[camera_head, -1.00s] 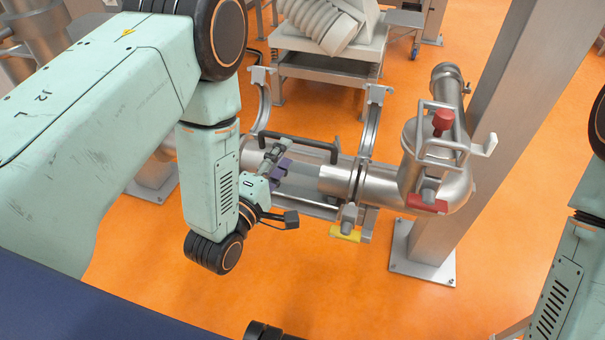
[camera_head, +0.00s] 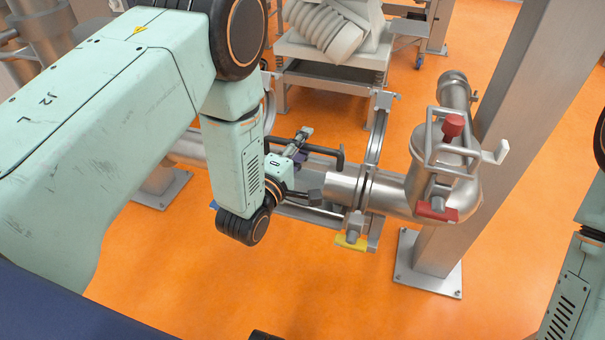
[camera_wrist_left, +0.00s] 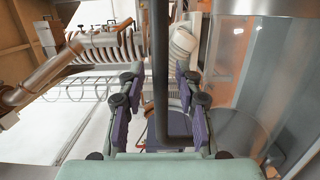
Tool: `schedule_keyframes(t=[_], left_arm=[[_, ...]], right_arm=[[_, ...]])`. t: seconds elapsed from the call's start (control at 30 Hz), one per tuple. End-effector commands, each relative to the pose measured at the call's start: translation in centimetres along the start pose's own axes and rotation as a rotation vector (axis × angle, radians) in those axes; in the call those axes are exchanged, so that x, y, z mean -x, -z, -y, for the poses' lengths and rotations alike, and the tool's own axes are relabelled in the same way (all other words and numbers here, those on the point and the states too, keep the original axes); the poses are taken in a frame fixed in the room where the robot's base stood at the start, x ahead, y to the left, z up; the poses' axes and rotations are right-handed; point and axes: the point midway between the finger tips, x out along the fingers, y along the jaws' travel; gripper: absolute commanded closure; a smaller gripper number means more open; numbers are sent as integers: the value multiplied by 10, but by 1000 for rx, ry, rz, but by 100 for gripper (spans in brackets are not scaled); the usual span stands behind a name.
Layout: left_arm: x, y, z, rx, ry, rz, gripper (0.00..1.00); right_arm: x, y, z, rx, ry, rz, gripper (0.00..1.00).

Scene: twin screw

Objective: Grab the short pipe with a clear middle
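The short pipe lies level on the metal frame, with a black handle bar (camera_head: 322,158) along its upper side. Its metal right end (camera_head: 342,186) shows in the head view. My left arm hides much of its middle. In the left wrist view a clear, glassy wall (camera_wrist_left: 285,85) with metal bands fills the right side. My left gripper (camera_head: 298,147) is at the handle bar. In the wrist view its purple-padded fingers (camera_wrist_left: 160,125) are apart, with the dark bar (camera_wrist_left: 160,65) running between them, and no grip shows. My right gripper is out of view.
A bent metal pipe with red-tipped parts (camera_head: 440,185) joins at the right, in front of a grey post (camera_head: 500,130). An upright curved bracket (camera_head: 378,128) and a yellow-tipped clamp (camera_head: 350,241) are close by. Orange floor (camera_head: 340,300) is open in front.

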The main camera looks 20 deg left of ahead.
Motion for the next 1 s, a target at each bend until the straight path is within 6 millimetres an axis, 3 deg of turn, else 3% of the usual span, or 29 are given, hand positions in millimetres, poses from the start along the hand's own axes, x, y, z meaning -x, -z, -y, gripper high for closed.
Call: schedule_keyframes(t=[0.37, 1.0], left_arm=[[0, 0, 0, 0, 0, 0, 100], [0, 0, 1, 0, 1, -1, 100]], right_arm=[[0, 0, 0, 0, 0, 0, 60], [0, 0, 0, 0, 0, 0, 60]])
